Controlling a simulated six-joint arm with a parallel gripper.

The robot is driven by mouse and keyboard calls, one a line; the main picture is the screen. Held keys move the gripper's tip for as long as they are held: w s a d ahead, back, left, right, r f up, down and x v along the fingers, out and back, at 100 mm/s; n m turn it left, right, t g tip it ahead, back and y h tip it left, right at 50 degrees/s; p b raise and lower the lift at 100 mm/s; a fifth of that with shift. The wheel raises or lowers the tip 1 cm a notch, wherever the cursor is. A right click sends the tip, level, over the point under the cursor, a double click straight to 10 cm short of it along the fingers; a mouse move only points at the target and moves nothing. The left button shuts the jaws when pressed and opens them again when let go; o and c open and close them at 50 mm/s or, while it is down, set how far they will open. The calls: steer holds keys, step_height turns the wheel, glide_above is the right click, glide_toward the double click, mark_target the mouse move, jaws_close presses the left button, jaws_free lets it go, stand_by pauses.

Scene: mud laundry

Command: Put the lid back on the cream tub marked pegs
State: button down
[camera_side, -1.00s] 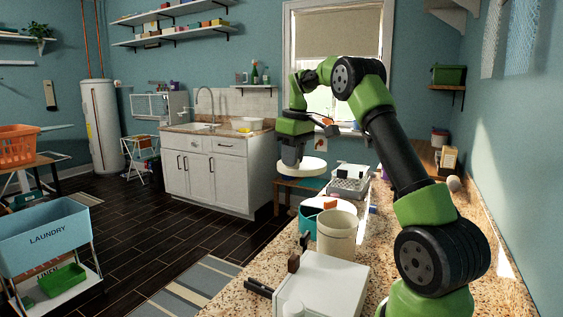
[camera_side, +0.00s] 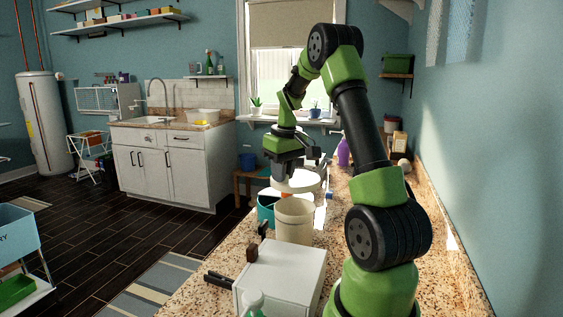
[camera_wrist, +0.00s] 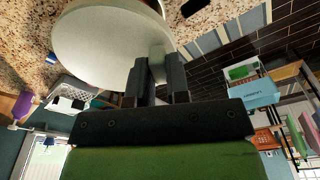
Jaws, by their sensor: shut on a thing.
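My gripper (camera_side: 292,172) is shut on the pale round lid (camera_side: 297,187), holding it roughly flat above the counter. In the wrist view the lid (camera_wrist: 105,42) is a large pale disc, with my gripper's fingers (camera_wrist: 158,75) on its near edge. The cream tub (camera_side: 294,222) stands upright and open on the speckled counter, nearer the camera than the lid. The lid shows just above and behind the tub's rim, apart from it. No lettering is readable on the tub.
A teal container (camera_side: 265,208) stands close to the tub's left. A white box (camera_side: 283,272) lies in front, with a dark-handled item (camera_side: 219,280) beside it. A purple bottle (camera_side: 343,152) stands farther back. A grey basket (camera_wrist: 76,92) shows in the wrist view.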

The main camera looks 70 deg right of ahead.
steer(key=shift+f, duration=2.95)
steer(key=shift+f, duration=0.15)
steer(key=c, duration=0.5)
jaws_free()
steer(key=shift+c, duration=0.2)
steer(key=shift+r, duration=3.5)
